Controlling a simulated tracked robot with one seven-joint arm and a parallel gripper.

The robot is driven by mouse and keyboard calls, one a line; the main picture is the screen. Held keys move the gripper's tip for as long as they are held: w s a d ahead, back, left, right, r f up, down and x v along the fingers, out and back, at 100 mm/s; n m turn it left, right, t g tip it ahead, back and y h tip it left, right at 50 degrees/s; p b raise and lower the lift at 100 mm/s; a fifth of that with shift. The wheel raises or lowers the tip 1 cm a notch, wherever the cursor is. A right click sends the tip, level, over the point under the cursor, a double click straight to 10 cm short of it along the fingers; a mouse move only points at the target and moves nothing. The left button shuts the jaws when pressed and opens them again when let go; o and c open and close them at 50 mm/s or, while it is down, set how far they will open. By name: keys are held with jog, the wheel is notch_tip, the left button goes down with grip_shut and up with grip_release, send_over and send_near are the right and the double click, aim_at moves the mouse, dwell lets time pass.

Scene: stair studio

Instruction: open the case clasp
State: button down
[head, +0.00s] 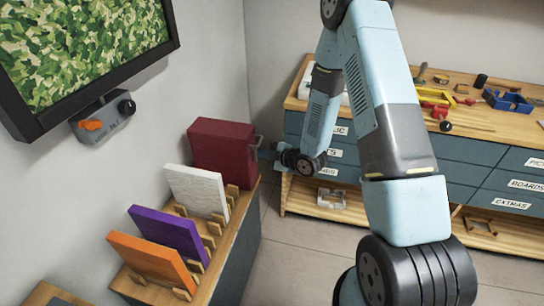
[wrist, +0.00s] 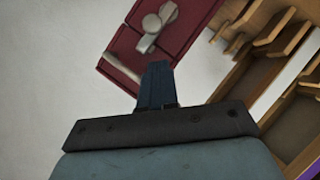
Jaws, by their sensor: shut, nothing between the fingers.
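The dark red case (head: 222,147) stands upright at the far end of the low cabinet by the wall. In the wrist view, its red face (wrist: 188,18) carries a pale metal clasp (wrist: 152,24) with rounded parts, and a pale bar lies lower left of it. My gripper (head: 263,153) is at the right side of the case in the head view. In the wrist view, my gripper (wrist: 157,68) is shut and empty, its tips just below the clasp in the picture. I cannot tell whether they touch the case. The clasp's exact state is unclear.
White (head: 197,190), purple (head: 168,234) and orange (head: 152,260) panels stand in wooden holders on the cabinet (head: 236,262). A workbench (head: 466,150) with tools and labelled drawers stands behind my arm. A framed green picture (head: 85,45) and a grey box (head: 104,117) are on the wall.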

jog(key=shift+w+d+f, duration=0.2)
jog(key=shift+w+f, duration=1)
